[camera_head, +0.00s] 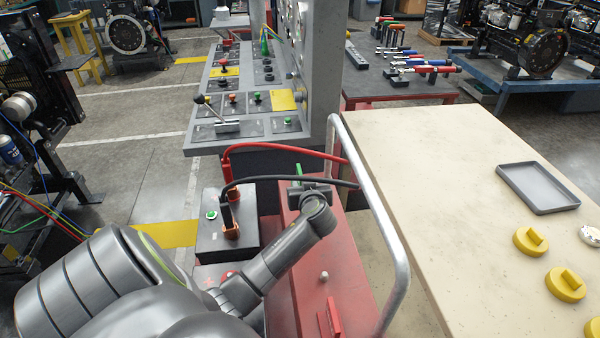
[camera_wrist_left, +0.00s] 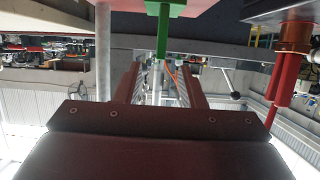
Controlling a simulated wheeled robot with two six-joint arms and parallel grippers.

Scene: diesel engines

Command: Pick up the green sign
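A green piece (camera_head: 299,170), seen as a thin upright strip at the far end of the red cabinet top, is likely the green sign; its face is hidden. In the left wrist view, a green block with a narrow stem (camera_wrist_left: 163,15) shows at the top, cut by the frame edge. My left gripper (camera_head: 308,185) is right by it in the head view, partly hidden by my wrist. In the left wrist view its two fingers (camera_wrist_left: 161,85) are apart, with nothing visibly clamped. The stem lines up with the gap; I cannot tell whether it touches. My right gripper is not in view.
A metal rail (camera_head: 388,230) curves right of my left gripper. A battery (camera_head: 226,228) with red and black cables stands to the left, the black cable passing close to the gripper. A control console (camera_head: 250,100) is behind. A beige table (camera_head: 450,180) lies right.

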